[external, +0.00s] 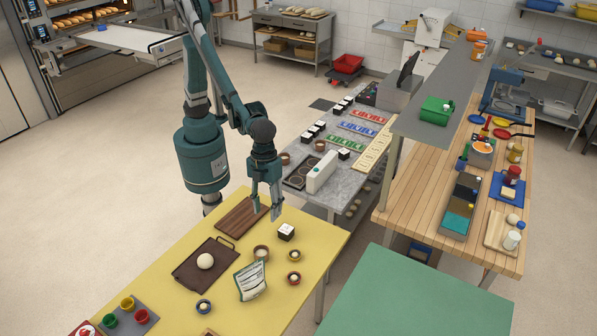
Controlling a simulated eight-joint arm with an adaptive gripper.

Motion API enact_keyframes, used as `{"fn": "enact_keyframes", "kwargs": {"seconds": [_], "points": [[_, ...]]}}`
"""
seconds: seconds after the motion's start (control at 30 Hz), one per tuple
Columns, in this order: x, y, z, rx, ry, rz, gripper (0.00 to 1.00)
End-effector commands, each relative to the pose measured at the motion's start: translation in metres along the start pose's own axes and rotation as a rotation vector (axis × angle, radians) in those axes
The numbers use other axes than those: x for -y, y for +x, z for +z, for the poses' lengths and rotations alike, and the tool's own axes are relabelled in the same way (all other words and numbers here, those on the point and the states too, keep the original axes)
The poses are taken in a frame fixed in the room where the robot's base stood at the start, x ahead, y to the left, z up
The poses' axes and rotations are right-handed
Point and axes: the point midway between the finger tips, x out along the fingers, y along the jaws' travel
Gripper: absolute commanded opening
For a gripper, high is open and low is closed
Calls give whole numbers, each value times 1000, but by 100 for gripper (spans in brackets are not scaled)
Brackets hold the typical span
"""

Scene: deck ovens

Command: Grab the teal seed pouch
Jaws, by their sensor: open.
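The seed pouch (251,281), pale with teal-green edging and dark print, stands slightly tilted on the yellow table (325,245), toward its front middle. My gripper (266,208) points down with its fingers apart and nothing between them. It is beyond the pouch, near the right end of a brown slatted board (241,217), and clear of the pouch. I cannot tell its exact height above the table. The pouch is fully in view.
A dark tray (192,279) with a dough ball (205,261) lies left of the pouch. Small bowls (261,252) (294,278) (204,306) surround it. A black-and-white cube (286,232) stands behind. The table's right strip is bare.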

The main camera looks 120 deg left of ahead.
Motion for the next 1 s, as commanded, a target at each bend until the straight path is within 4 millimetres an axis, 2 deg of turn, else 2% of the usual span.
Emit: {"fn": "enact_keyframes", "kwargs": {"seconds": [0.03,0.3,0.6,0.8,1.0], "points": [[2,9,-11,1,26,9,40],[6,60,-57,8,169,63,40],[2,119,-105,12,327,119,40],[-2,147,-125,13,398,146,40],[-5,157,-132,13,424,155,40]]}}
